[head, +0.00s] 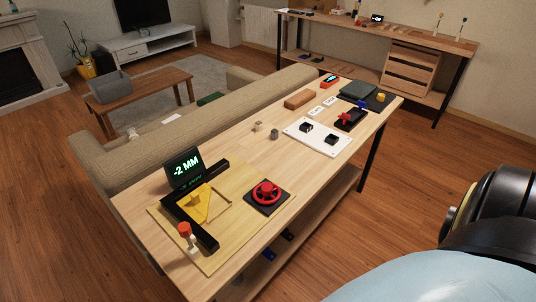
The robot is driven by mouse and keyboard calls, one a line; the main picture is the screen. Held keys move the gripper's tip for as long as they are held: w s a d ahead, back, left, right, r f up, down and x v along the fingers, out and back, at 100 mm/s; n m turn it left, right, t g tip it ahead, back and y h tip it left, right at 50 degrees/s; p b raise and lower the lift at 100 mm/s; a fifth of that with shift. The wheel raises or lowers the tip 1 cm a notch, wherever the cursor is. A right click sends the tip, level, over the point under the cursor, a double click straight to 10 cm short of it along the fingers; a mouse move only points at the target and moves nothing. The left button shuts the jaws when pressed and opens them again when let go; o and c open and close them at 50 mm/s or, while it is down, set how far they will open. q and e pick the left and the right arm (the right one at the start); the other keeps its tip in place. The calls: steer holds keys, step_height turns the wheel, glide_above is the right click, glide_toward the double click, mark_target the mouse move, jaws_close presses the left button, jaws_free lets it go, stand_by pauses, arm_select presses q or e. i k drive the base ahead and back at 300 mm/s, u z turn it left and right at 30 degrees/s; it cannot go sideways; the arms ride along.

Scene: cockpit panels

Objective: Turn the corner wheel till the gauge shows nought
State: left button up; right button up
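A red wheel (266,193) sits on a black square base on the wooden table, at the near end. The gauge (184,168), a dark display with green digits, stands left of it and reads "-2 MM". Between them, a yellow triangular piece (199,203) lies within a black L-shaped corner frame (205,237) on a light wooden board (240,234). Neither of my grippers is in view, and nothing touches the wheel.
A red-topped white post (185,236) stands at the board's front left corner. A sofa (200,115) runs along the table's far side.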

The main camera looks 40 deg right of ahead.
mark_target(267, 189)
steer(key=u, duration=0.55)
steer(key=k, duration=0.2)
steer(key=z, duration=0.9)
steer(key=i, duration=0.2)
steer(key=z, duration=0.9)
